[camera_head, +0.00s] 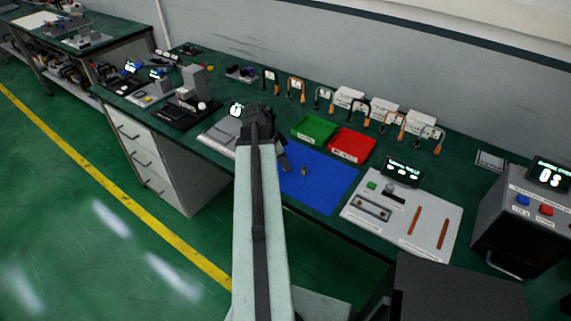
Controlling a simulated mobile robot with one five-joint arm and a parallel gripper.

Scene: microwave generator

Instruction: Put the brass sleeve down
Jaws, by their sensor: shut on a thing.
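My gripper (284,162) reaches over the left part of the blue mat (325,190), past the end of my arm. It is shut, mostly hidden behind my own wrist, and only a grey part of it shows. What lies between its fingers is hidden. A small brass-coloured piece (304,171) shows over the blue mat, just right of my gripper. It is too small to tell whether it is the brass sleeve, or whether it touches the mat.
A green tray (314,127) and a red tray (352,145) stand behind the mat. A light panel (425,226) with a display lies to the right, then a dark box with buttons (522,214). The mat's right part is clear.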

